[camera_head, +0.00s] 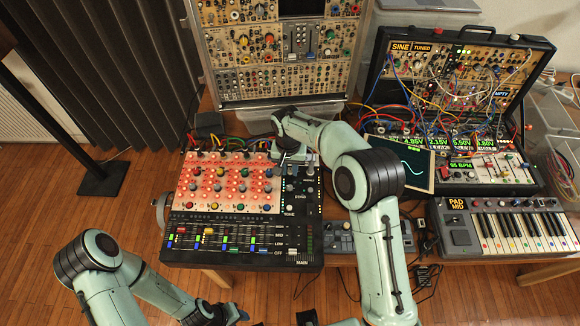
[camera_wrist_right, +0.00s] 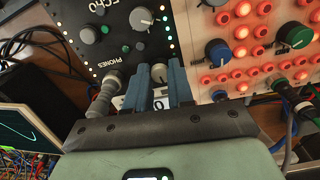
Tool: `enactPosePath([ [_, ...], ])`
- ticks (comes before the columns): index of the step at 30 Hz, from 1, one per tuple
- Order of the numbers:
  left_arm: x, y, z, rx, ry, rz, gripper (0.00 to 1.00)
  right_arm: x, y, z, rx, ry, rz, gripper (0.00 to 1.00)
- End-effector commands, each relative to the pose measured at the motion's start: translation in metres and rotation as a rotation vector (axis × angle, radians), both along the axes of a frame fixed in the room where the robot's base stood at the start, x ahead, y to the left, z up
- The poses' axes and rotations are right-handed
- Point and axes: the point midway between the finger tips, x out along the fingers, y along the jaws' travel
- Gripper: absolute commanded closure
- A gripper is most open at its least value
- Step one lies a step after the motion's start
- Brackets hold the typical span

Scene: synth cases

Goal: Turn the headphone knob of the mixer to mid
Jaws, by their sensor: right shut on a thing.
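The mixer (camera_head: 300,232) stands on the wooden table, with a black panel, a red-lit knob field and sliders along its front. My right gripper (camera_head: 290,157) is over the mixer's far right corner and hides the headphone knob there. In the right wrist view, the blue fingers of my right gripper (camera_wrist_right: 160,82) are shut on a small pale headphone knob (camera_wrist_right: 158,72), next to the PHONES lettering. The fingers hide the knob's sides, and I cannot read its pointer. My left gripper (camera_head: 232,314) is low in the head view, away from the mixer; its jaws are unclear.
A plug with a cable (camera_wrist_right: 104,95) stands close beside my right fingers. Other knobs, such as a blue one (camera_wrist_right: 217,52), are near. A tablet (camera_head: 408,160), a keyboard (camera_head: 505,228) and a synth case (camera_head: 487,178) are to the right.

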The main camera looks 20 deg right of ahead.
Motion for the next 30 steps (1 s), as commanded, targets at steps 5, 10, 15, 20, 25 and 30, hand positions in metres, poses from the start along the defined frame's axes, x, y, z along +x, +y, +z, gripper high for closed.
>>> enactPosePath([
  [5,0.0010,0.0000,0.0015,0.000,-0.001,0.000,0.57,0.0002,-0.0002,0.0001,-0.001,0.000,-0.072,1.00],
  [10,0.0012,0.0000,0.0019,0.000,-0.001,0.000,0.57,0.0002,0.0001,-0.0001,0.000,0.000,-0.108,1.00],
  [15,0.0013,0.0000,0.0020,0.000,-0.001,0.000,0.57,0.0001,0.0002,-0.0003,0.000,0.000,-0.119,1.00],
  [20,0.0012,0.0000,0.0020,0.000,-0.001,-0.001,0.57,0.0001,0.0002,-0.0004,0.000,0.001,-0.120,1.00],
  [25,0.0012,0.0000,0.0019,0.000,-0.001,-0.001,0.57,-0.0001,0.0001,-0.0004,0.000,0.001,-0.119,0.71],
  [30,0.0013,0.0000,0.0019,0.000,-0.001,0.000,0.57,0.0000,0.0002,-0.0004,0.000,0.001,-0.119,0.52],
])
